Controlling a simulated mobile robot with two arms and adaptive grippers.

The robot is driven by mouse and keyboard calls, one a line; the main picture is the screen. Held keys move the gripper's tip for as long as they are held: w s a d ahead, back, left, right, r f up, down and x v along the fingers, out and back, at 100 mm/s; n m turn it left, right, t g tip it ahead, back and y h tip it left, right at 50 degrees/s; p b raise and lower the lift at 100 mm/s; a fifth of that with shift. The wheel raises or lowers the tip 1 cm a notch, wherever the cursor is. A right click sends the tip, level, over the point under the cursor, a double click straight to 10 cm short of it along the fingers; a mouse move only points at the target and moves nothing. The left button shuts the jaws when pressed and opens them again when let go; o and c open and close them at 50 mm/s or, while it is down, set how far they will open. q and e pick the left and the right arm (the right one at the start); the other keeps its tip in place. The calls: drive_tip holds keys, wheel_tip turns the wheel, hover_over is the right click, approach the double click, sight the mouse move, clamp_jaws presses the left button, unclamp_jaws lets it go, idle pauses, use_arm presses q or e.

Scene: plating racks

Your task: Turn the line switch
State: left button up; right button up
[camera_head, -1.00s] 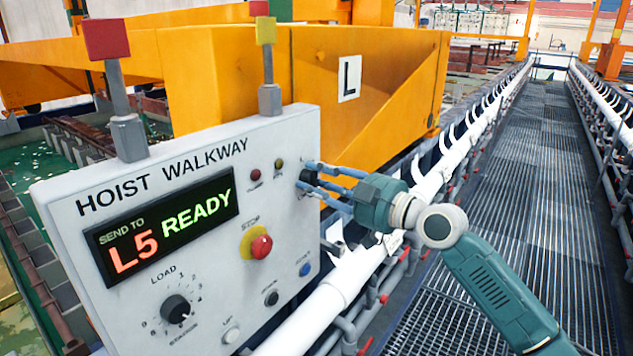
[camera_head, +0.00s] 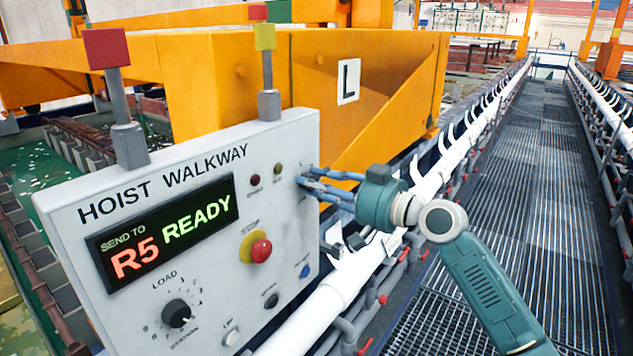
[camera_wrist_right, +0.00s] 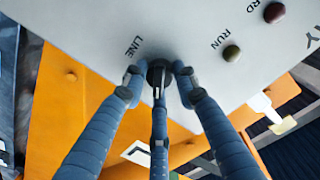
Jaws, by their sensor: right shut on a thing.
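The line switch (camera_wrist_right: 157,65) is a black round knob on the light grey panel, below the word LINE in the right wrist view. My right gripper (camera_head: 304,181) has its blue fingers closed around the knob; the right wrist view shows the fingertips (camera_wrist_right: 159,78) on either side of it and a third finger over its front. In the head view the fingers hide the switch. The HOIST WALKWAY control panel (camera_head: 225,172) has a display (camera_head: 163,229) reading SEND TO R5 READY. My left gripper is not in view.
The panel also has a LOAD knob (camera_head: 176,313), a red stop button (camera_head: 261,251) on yellow and several small buttons and lamps. An orange frame (camera_head: 230,90) marked L stands behind. White rails (camera_head: 345,277) and a grated walkway (camera_head: 510,180) lie to the right.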

drive_tip(key=shift+s+a+f+m, duration=0.1)
drive_tip(key=shift+f+m, duration=0.2)
drive_tip(key=shift+f, duration=0.05)
drive_tip(key=o, duration=1.1)
drive_tip(key=shift+r, duration=0.2)
drive_tip(key=v, duration=1.2)
drive_tip(key=shift+r, duration=0.1)
